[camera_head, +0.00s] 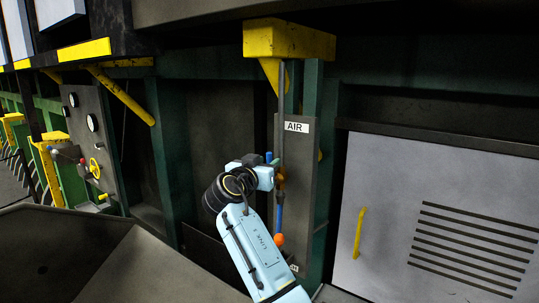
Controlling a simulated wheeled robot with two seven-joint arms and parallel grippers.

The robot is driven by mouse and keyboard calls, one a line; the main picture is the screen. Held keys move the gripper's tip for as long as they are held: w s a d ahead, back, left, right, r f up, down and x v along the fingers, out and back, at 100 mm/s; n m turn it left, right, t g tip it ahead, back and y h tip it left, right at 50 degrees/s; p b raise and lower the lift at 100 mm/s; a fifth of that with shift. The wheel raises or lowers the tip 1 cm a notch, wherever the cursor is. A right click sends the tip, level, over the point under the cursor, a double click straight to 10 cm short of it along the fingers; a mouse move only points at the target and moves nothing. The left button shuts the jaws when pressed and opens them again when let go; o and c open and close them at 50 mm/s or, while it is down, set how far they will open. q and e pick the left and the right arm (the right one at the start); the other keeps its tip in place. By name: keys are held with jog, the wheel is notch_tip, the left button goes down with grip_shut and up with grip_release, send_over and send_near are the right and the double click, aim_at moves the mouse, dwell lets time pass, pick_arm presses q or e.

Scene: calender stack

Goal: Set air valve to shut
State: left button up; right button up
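The grey panel with the white AIR label (297,126) stands upright near the middle of the view. Below the label, the air valve shows in part as orange pieces (281,179) on a thin vertical pipe with a blue length (279,217). An orange knob (279,240) sits lower on the same line. My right arm, light blue, reaches up from the bottom. My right gripper (272,163) is at the pipe beside the valve, below the label. Its fingers are small and partly hidden, so I cannot tell whether it is open or touching the valve. My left gripper is out of view.
A yellow bracket (288,41) juts out above the panel. A grey door with vent slots and a yellow handle (359,233) is at the right. A gauge panel with a yellow handwheel (95,168) is at the left. Green posts (165,150) flank the recess.

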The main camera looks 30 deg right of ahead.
jog(key=shift+x, duration=1.3)
grip_shut()
